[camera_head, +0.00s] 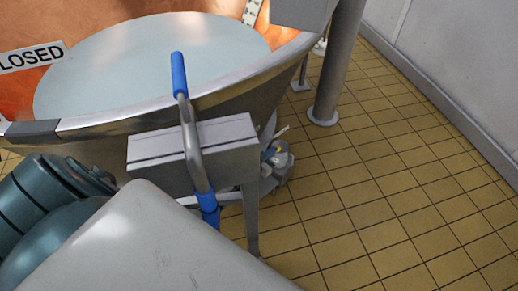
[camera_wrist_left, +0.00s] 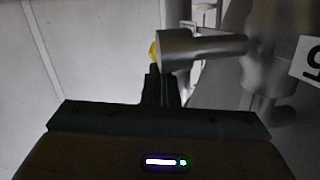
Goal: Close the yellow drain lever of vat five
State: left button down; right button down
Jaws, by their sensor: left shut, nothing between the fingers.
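In the left wrist view, a small yellow piece (camera_wrist_left: 153,53), probably the drain lever, shows just above my left gripper's fingertips. Most of it is hidden behind the fingers and a grey pipe (camera_wrist_left: 203,48). My left gripper (camera_wrist_left: 158,72) is shut and empty, with its tips close below the yellow piece; I cannot tell if they touch. A white plate with a black 5 (camera_wrist_left: 312,60) is cut off at the right. In the head view, vat five (camera_head: 222,95) has a steel rim, and small fittings (camera_head: 278,160) show low beside it; the lever is not clear there. My right gripper is out of view.
A grey box (camera_head: 215,150) on a leg and a bent bar with blue grips (camera_head: 179,75) stand before the vat. A CLOSED sign (camera_head: 30,58) is at upper left. Yellow tiled floor (camera_head: 390,190) is free at right, up to a pale wall (camera_head: 455,60).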

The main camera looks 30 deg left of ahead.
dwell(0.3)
